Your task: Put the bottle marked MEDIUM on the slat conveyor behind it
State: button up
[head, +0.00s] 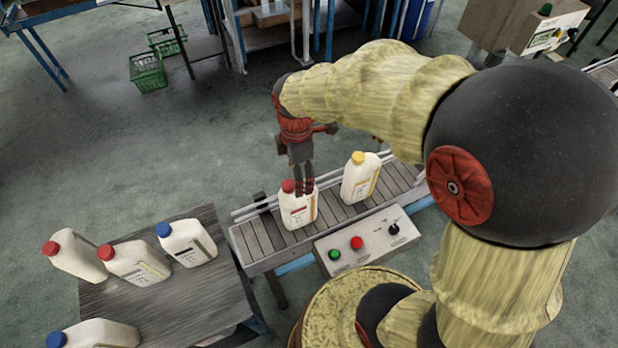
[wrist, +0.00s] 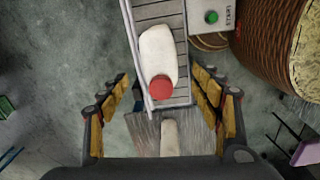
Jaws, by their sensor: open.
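My gripper (head: 304,190) hangs open over the slat conveyor (head: 258,243). Below it a white bottle with a red cap (head: 298,213) stands upright on the slats, near the conveyor's left end. In the wrist view this bottle (wrist: 157,50) shows in the gap between my open fingers (wrist: 164,78), and neither finger visibly touches it. A yellow-capped white bottle (head: 360,182) stands further right on the conveyor. The label words are too small to read, so I cannot tell which bottle is marked MEDIUM.
A dark table (head: 185,308) at the left holds red-capped bottles (head: 135,263) and blue-capped bottles (head: 187,242). A control box (head: 366,246) with green and red buttons sits along the conveyor's front. Rails run along its back. Green baskets (head: 148,72) lie on the floor behind.

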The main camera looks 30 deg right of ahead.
jog(key=s+r+m+t, duration=0.5)
jog(key=s+r+m, duration=0.8)
jog(key=r+m, duration=0.3)
jog(key=shift+s+r+m, duration=0.3)
